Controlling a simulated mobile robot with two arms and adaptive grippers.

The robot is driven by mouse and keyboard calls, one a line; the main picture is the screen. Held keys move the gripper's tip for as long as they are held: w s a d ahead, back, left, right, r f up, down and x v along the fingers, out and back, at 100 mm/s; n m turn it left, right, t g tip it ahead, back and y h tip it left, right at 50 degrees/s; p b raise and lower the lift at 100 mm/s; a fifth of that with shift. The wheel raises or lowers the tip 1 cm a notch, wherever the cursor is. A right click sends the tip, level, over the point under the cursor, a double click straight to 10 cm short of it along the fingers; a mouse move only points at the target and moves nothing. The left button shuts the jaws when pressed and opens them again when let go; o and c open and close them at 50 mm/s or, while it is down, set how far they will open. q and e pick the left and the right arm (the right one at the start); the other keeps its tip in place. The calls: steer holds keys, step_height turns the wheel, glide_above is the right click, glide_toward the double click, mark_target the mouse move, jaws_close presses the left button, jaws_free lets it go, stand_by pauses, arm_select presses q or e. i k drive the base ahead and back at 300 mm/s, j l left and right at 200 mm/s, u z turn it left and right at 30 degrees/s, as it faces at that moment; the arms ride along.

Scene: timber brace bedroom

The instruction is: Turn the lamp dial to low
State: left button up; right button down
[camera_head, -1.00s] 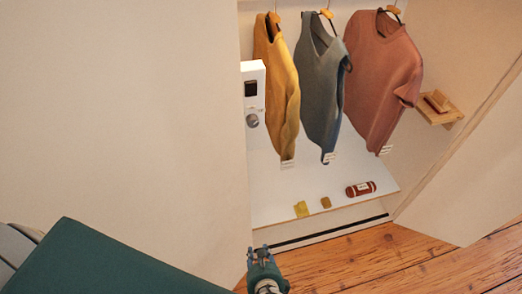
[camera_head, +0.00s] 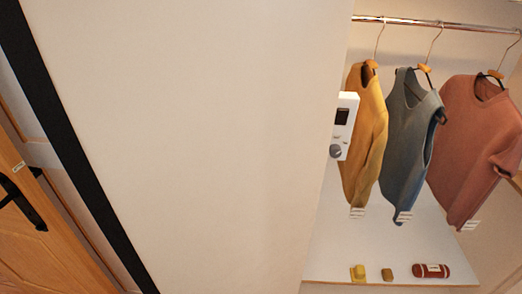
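A white control panel (camera_head: 345,125) is mounted at the left edge of the wardrobe opening, beside the yellow garment. It has a dark display (camera_head: 341,117) above a round grey dial (camera_head: 336,151). The dial's setting is too small to read. No separate lamp can be made out. Neither of my grippers is in the head view now.
A yellow top (camera_head: 366,135), a grey-blue vest (camera_head: 410,140) and a rust sweater (camera_head: 475,145) hang from a metal rail (camera_head: 440,23). Small items, including a red roll (camera_head: 431,271), lie on the white shelf (camera_head: 400,240). A wooden door (camera_head: 30,220) is at left.

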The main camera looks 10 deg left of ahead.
mark_target(335, 152)
steer(key=i+l+u, duration=0.1)
steer(key=l+u, duration=0.15)
steer(key=u, duration=0.15)
steer(key=l+u, duration=0.25)
steer(key=u, duration=0.2)
steer(key=l+u, duration=0.6)
steer(key=u, duration=0.2)
steer(key=l+u, duration=0.3)
steer(key=u, duration=0.15)
